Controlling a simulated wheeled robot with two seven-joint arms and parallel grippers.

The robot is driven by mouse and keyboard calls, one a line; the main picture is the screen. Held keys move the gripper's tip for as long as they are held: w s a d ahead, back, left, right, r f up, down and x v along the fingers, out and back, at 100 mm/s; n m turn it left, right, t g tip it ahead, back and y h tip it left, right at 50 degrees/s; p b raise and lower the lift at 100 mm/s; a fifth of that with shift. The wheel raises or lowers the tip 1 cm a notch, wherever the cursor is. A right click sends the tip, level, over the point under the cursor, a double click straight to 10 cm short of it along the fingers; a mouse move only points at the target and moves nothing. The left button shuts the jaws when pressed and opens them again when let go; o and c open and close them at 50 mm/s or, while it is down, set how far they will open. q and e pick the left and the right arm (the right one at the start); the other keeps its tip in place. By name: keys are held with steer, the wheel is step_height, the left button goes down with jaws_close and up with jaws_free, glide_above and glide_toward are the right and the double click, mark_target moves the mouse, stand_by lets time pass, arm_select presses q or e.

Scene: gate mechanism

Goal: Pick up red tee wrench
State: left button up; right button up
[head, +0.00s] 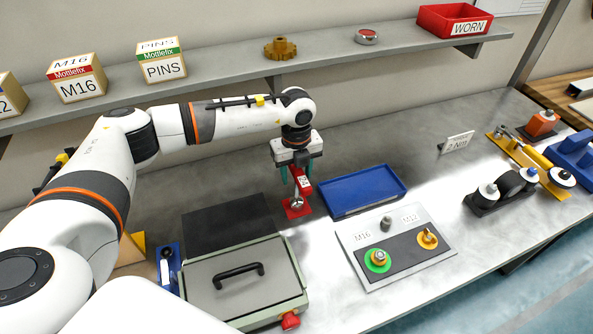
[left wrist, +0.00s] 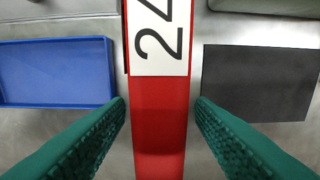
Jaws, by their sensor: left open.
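The red tee wrench (head: 303,182) stands upright on a small red base (head: 297,208) on the bench in the head view. Its red bar with a white label reading "24" (left wrist: 158,105) fills the middle of the left wrist view. My left gripper (head: 297,176) is above and around the top of the wrench, pointing down. In the left wrist view its green fingers (left wrist: 160,110) are open, one on each side of the red bar, with small gaps. The wrench's lower part is hidden in the wrist view. My right gripper is not in view.
A blue tray (head: 348,211) lies right of the wrench and a dark mat (head: 190,233) lies left. A grey-lidded box with a black handle (head: 238,274) stands in front. A plate marked M16 and M12 (head: 428,254) is at the right front. A shelf (head: 330,62) runs behind my arm.

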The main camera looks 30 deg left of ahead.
arm_select(q)
steer(key=shift+f, duration=0.7)
jaws_close()
steer(key=shift+r, duration=0.1)
steer(key=shift+w, duration=0.1)
